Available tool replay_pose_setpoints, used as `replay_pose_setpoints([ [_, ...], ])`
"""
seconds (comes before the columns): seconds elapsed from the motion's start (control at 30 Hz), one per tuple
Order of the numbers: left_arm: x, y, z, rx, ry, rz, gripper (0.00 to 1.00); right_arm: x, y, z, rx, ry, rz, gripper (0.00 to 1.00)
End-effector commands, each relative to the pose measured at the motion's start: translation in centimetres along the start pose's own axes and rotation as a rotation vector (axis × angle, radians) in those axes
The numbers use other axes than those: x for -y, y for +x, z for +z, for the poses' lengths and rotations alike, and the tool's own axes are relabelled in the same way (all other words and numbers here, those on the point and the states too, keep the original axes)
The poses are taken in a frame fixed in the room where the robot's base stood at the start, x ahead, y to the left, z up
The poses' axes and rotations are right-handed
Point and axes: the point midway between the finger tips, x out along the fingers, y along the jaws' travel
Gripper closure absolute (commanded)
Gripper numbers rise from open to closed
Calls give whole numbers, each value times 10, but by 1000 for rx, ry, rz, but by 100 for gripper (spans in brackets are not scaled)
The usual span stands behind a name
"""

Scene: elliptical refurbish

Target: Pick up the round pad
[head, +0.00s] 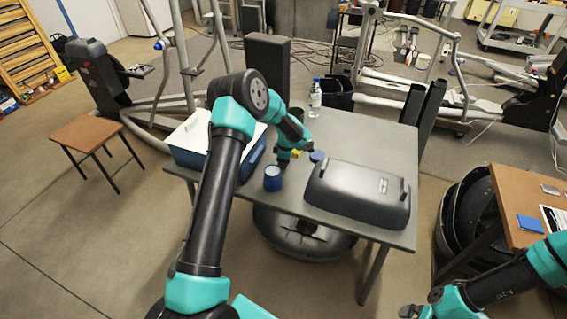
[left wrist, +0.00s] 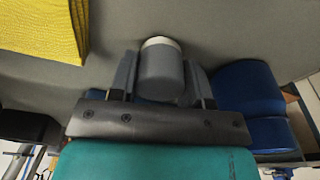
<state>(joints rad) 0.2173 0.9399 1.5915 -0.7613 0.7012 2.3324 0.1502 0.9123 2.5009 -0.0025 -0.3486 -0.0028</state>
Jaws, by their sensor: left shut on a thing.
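The round pad (left wrist: 161,68), a short grey cylinder with a pale far end, sits between the two fingers of my left gripper (left wrist: 160,78) in the left wrist view. The gripper is shut on it, close over the grey table. In the head view my left gripper (head: 284,161) is at the table's middle, and I cannot make out the pad in it. A dark blue cup (head: 272,178) stands just in front of it. A small blue-grey round thing (head: 317,156) lies to its right. My right gripper (head: 410,311) is low at the bottom edge, its fingers unclear.
A large dark grey cover (head: 358,193) fills the table's right side. A blue bin with a white lid (head: 193,157) is at the left, partly behind my arm. A water bottle (head: 315,97) stands at the back. A yellow cloth (left wrist: 40,28) lies nearby.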

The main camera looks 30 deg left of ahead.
Motion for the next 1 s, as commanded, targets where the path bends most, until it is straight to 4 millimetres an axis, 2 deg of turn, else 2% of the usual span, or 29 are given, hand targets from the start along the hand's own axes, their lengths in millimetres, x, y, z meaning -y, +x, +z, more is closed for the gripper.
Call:
replay_pose_setpoints([
  [0.27,-1,-24,-3,1,0,3,78,0,0,0,0,0,0,4],
  [0.5,-1,-67,-8,0,0,4,78,0,0,0,0,0,0,4],
  [0.7,0,-93,-11,0,-1,2,78,0,0,0,0,0,0,4],
  [1.0,0,-99,-12,0,0,0,78,0,0,0,0,0,0,4],
])
